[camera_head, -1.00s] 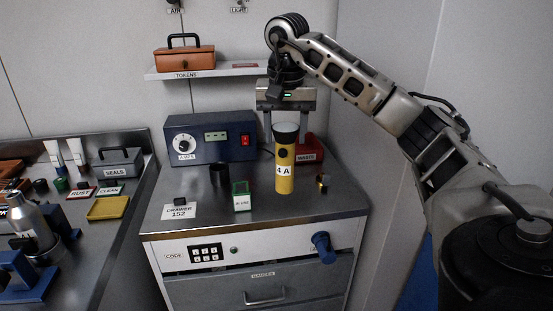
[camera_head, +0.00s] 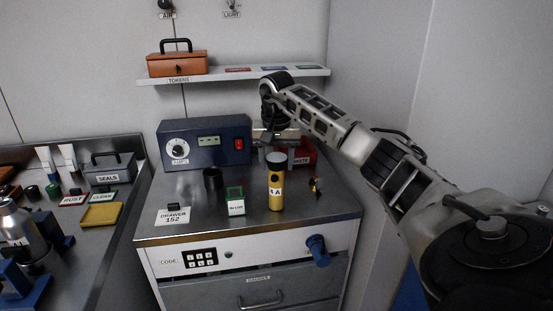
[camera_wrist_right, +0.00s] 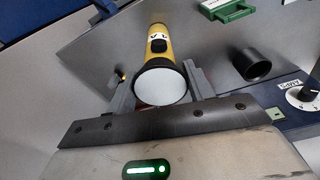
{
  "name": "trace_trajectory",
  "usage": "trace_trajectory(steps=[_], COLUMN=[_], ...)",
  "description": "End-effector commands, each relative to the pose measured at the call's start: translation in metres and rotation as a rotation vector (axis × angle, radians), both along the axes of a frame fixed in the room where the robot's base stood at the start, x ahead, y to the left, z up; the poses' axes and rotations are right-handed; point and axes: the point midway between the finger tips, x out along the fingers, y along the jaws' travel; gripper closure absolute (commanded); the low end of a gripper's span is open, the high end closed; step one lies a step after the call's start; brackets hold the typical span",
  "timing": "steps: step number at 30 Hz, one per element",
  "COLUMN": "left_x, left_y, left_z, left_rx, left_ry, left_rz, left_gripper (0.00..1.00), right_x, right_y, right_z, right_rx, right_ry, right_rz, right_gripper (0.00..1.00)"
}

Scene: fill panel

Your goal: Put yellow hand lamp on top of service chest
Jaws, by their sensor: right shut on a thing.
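The yellow hand lamp (camera_head: 275,192) is upright over the top of the service chest (camera_head: 325,205), near its front edge. It carries a white tag and a dark switch, and its pale lens faces up. My right gripper (camera_head: 275,162) comes from above and is shut on the lamp's upper end. In the right wrist view the lamp (camera_wrist_right: 160,58) is between the two fingers. The lamp's foot seems to touch the chest top, but I cannot tell for certain. My left gripper is not in view.
A green-framed card holder (camera_head: 235,200) and a black cup (camera_head: 213,179) are left of the lamp. A small brass-coloured item (camera_head: 315,186) is on its right. A blue meter box (camera_head: 205,143) and a red bin (camera_head: 304,152) stand behind. A shelf (camera_head: 235,75) is above.

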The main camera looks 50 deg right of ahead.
Motion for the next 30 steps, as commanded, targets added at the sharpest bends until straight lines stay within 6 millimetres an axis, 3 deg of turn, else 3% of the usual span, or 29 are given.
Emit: trace_trajectory(steps=[7,8,9,10,18,22,30], left_x=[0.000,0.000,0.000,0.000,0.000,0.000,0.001], left_y=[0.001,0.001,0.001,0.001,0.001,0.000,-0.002], left_z=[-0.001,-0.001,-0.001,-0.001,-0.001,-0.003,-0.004], left_rx=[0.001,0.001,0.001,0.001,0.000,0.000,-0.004], left_ry=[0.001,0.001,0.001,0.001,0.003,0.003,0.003], left_rz=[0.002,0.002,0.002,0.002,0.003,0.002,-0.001], left_gripper=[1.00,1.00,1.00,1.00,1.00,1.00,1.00], right_x=[0.000,0.000,0.000,0.000,0.000,0.000,-0.004], right_y=[0.000,0.000,0.000,0.000,0.000,0.001,0.006], right_z=[-0.003,-0.003,-0.003,-0.003,-0.002,0.007,0.063], right_rx=[0.000,0.000,0.000,0.000,0.001,0.000,0.000], right_ry=[0.000,0.001,0.001,0.001,0.001,-0.003,-0.006], right_rz=[0.000,0.000,0.000,0.000,0.000,0.000,0.000], right_gripper=[0.95,0.39,0.28,0.26,0.26,0.26,0.26])
